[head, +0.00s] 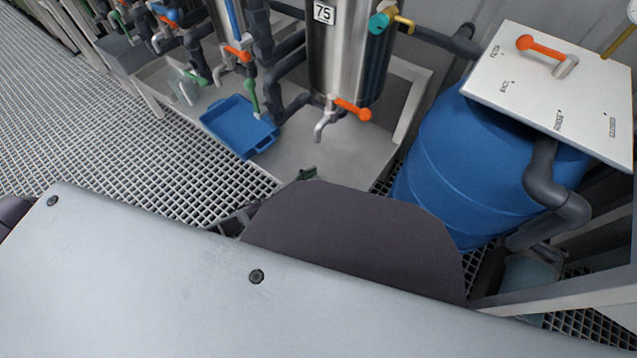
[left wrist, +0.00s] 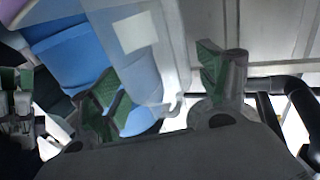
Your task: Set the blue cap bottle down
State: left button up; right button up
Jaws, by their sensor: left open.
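My left gripper (head: 272,196) shows only in part in the head view, past my dark wrist cover; a green-padded fingertip pokes out beside the front edge of the metal skid. In the left wrist view my left gripper (left wrist: 160,90) is open, its two green-padded fingers spread. A translucent container with a white label (left wrist: 135,32) shows behind and between the fingers; it looks like the bottle. A blue part (left wrist: 140,119), perhaps its cap, lies at its lower end by the left finger. Contact cannot be told. I cannot make out the bottle in the head view.
A steel vessel marked 75 (head: 345,60) with an orange-handled tap stands on the metal skid (head: 350,155). A blue tray (head: 240,127) lies left of it. A blue barrel (head: 440,165) and a white valve panel (head: 560,85) stand at right. Grated floor (head: 130,140) is clear at left.

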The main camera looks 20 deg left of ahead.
pick_arm(q)
jog(key=shift+r, duration=0.2)
jog(key=p+v, duration=0.4)
jog(key=v, duration=0.8)
pick_arm(e)
jog(key=r, duration=0.3)
jog(key=shift+s+d+r+h, duration=0.25)
jog(key=shift+d+h, duration=0.15)
